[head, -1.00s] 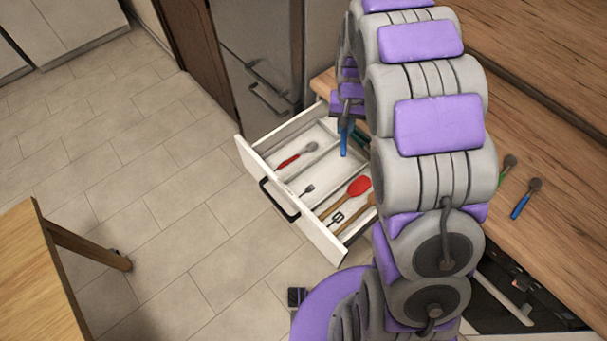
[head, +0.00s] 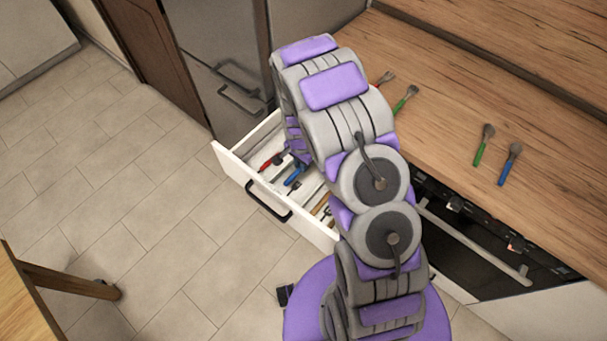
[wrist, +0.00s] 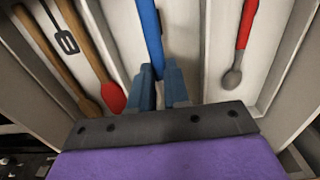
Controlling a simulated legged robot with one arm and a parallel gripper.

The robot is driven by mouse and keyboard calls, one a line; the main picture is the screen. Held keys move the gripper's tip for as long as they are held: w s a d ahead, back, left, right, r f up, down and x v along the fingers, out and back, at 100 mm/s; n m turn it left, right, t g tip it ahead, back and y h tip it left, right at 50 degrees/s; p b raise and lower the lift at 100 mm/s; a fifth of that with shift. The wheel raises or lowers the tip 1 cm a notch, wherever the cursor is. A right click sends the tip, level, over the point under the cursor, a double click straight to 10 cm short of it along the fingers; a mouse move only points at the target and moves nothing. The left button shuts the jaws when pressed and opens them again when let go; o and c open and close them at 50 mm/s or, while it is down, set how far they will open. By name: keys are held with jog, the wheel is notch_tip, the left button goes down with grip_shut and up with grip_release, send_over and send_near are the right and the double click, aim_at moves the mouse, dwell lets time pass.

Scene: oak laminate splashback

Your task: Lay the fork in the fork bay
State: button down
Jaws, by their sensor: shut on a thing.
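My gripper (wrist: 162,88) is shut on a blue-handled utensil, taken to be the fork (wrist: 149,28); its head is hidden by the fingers. The blue handle also shows in the head view (head: 293,177), low at the open drawer (head: 238,167). In the wrist view it lines up with the middle bay (wrist: 190,40), between the bay with a red-handled spoon (wrist: 242,40) and the bay with cooking tools. I cannot tell whether it touches the bay floor. My arm hides much of the drawer in the head view.
A red spatula (wrist: 112,96), a black slotted turner (wrist: 66,42) and wooden handles lie in the left bay in the wrist view. Green-handled (head: 484,145) and blue-handled (head: 510,163) utensils lie on the wooden counter (head: 450,110). Bay dividers stand close on both sides of my gripper.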

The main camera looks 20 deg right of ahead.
aim_at(303, 179)
jog(key=f, duration=0.3)
jog(key=shift+s+a+f, duration=0.1)
jog(key=shift+a, duration=0.1)
jog(key=f, duration=0.1)
jog(key=d+f+b, duration=0.1)
jog(key=f, duration=0.2)
jog(key=shift+d, duration=0.25)
jog(key=shift+a, duration=0.5)
jog(key=c, duration=1.3)
grip_release()
jog(key=shift+o, duration=1)
jog(key=shift+d, duration=0.35)
jog(key=shift+r, duration=0.1)
jog(key=shift+a+r, duration=0.2)
jog(key=shift+r, duration=0.3)
notch_tip(303, 179, up, 10)
jog(key=shift+r+p, duration=0.1)
jog(key=shift+p, duration=0.85)
jog(key=shift+r, duration=0.55)
